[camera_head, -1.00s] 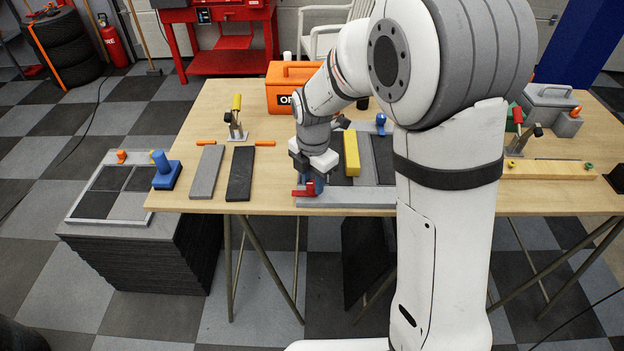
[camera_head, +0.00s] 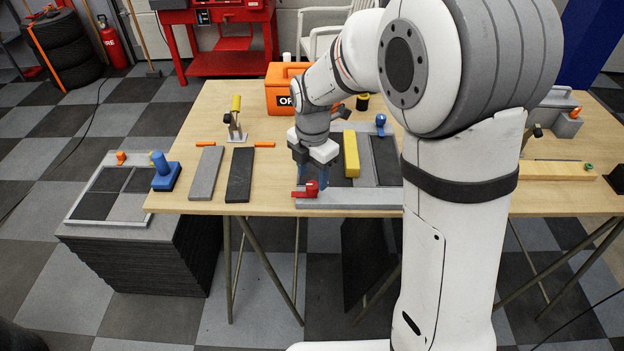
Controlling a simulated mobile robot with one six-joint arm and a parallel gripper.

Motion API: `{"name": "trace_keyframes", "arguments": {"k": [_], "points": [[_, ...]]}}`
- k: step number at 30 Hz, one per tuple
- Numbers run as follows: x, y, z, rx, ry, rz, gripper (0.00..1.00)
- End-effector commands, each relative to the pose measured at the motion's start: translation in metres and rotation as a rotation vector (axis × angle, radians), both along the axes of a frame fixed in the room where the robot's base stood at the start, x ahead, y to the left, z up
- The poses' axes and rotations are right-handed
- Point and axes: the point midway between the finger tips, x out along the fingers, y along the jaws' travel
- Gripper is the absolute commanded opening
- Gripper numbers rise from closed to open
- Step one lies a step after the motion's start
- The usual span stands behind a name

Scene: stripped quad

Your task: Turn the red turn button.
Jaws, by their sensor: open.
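The red turn button (camera_head: 307,189) sits at the front left corner of a grey frame (camera_head: 352,199) on the wooden table. Its red lever points to the left. My gripper (camera_head: 313,178) points down from above, directly over the button. The blue fingers are open, one on each side of the button's upper part or just behind it; I cannot tell whether they touch it. The gripper body hides the area behind the button.
A yellow bar (camera_head: 351,155) lies on the frame right of my gripper, and a blue knob (camera_head: 380,122) stands behind it. Dark (camera_head: 240,174) and grey (camera_head: 206,172) slabs lie to the left, with a toggle clamp (camera_head: 236,122) behind. An orange toolbox (camera_head: 284,89) stands further back.

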Motion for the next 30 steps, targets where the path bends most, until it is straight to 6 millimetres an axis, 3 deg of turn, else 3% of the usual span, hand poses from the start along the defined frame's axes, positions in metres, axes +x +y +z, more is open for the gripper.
{"name": "trace_keyframes", "arguments": {"k": [3, 9, 26, 30], "points": [[0.001, 0.000, 0.022, 0.001, -0.004, 0.000, 0.50], [0.001, 0.000, 0.046, 0.001, -0.002, 0.000, 0.50], [0.000, -0.001, 0.051, 0.001, -0.001, -0.005, 0.50], [-0.009, -0.012, 0.059, 0.005, -0.016, -0.127, 0.50]]}}
